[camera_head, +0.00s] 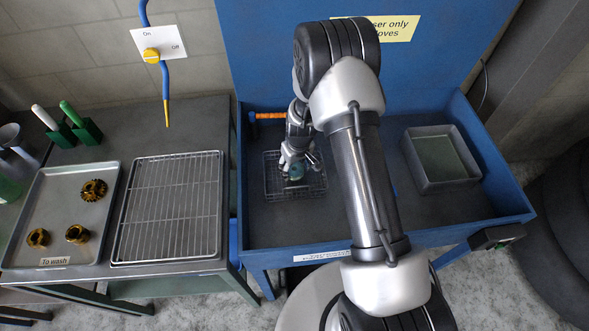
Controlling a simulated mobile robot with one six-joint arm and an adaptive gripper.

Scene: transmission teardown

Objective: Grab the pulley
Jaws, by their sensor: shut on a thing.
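My gripper (296,170) points down into a wire basket (270,190) in the blue wash station. It is shut on a small grey-teal round part, the pulley (296,174), which shows only partly between the fingers. The fingers hide most of its shape. I cannot tell whether it touches the basket floor.
A tray (60,205) marked "To wash" holds brass-coloured parts (93,190) at left. A wire rack (170,210) lies beside it, empty. A grey bin (440,157) stands in the blue station (395,237) at right. An orange-handled tool (268,115) lies behind the basket.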

